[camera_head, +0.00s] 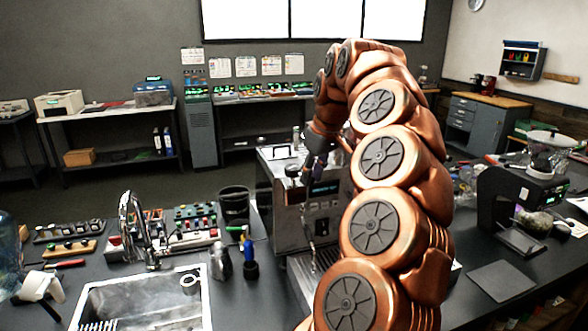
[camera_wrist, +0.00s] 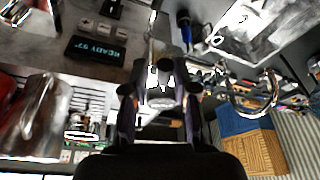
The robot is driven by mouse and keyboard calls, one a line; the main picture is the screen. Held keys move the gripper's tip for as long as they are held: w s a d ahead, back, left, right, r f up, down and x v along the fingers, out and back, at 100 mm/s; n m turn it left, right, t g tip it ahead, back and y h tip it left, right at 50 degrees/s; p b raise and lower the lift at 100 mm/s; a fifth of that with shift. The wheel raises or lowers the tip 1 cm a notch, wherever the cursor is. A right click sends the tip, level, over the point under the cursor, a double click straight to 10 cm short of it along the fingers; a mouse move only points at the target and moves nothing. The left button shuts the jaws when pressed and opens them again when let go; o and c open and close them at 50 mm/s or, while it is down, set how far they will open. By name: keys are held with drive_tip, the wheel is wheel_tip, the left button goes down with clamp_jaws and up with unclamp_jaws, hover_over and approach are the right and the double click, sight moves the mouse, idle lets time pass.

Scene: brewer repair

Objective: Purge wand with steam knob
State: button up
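The brewer (camera_head: 312,215) is a steel box machine on the dark counter, partly hidden behind my copper arm. Its lit display shows in the wrist view, reading "READY 97" (camera_wrist: 95,50). A thin metal rod, likely the steam wand (camera_head: 309,226), hangs at its front. My gripper (camera_wrist: 160,88) is near the machine's upper front, with its two dark fingers apart. A pale metal piece (camera_wrist: 160,75) shows between the fingers; I cannot tell whether it is the steam knob or touches them. In the head view my gripper (camera_head: 318,148) is small and dark.
A sink (camera_head: 147,302) with a curved faucet (camera_head: 137,225) lies left of the brewer. A grey bottle (camera_head: 220,263) and a blue-handled tool (camera_head: 249,255) stand between them. A black grinder or scale unit (camera_head: 520,195) stands at the right. A black cup (camera_head: 234,205) is behind.

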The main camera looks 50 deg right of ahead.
drive_tip(key=d+n, duration=0.1)
drive_tip(key=n, duration=0.1)
drive_tip(key=d+n+y, duration=0.1)
drive_tip(key=n, duration=0.1)
drive_tip(key=shift+w+d, duration=0.15)
drive_tip(key=shift+d, duration=0.1)
idle(0.4)
drive_tip(key=shift+d+n, duration=0.3)
drive_tip(key=shift+n, duration=0.2)
drive_tip(key=shift+d, duration=0.1)
drive_tip(key=shift+w+n+y, duration=0.15)
drive_tip(key=shift+n+y, duration=0.15)
drive_tip(key=shift+n, duration=0.1)
drive_tip(key=shift+o, duration=0.2)
drive_tip(key=o, duration=0.4)
drive_tip(key=shift+c, duration=0.2)
